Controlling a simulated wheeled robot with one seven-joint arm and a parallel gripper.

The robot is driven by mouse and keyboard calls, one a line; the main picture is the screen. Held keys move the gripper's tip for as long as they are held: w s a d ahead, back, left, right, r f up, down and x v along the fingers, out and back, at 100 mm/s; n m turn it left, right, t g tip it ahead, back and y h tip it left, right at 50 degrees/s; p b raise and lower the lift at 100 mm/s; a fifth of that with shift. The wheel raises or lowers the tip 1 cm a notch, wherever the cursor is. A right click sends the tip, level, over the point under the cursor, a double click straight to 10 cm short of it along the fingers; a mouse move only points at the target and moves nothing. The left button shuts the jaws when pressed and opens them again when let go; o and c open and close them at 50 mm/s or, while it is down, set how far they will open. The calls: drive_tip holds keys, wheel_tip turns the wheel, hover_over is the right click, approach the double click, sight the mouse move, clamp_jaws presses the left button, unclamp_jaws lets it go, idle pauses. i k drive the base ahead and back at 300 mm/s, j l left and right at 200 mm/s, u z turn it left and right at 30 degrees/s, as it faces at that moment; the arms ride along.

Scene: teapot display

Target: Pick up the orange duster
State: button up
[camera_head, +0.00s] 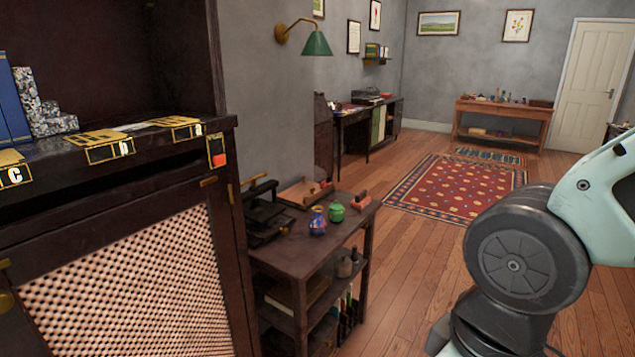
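I cannot make out the orange duster for certain. A small orange-red block with a dark top (360,201) lies at the right end of the dark side table; it is too small to tell whether it is a duster. My gripper is not in view. Only part of my arm shows at the right edge, with no fingers visible.
A dark cabinet (120,170) with labelled shelf edge fills the left. The side table (325,240) holds a blue patterned vase (318,222), a green pot (337,213) and a black press (265,212). Wooden floor and a red rug (455,188) lie open beyond; a wooden bench (503,115) stands behind.

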sight(361, 200)
drive_tip(key=i+l+z, duration=0.15)
drive_tip(key=i+l, duration=0.15)
drive_tip(key=i, duration=0.5)
drive_tip(key=i+l+z, duration=0.15)
drive_tip(key=i, duration=0.7)
drive_tip(key=i+l+z, duration=0.1)
drive_tip(key=i, duration=0.7)
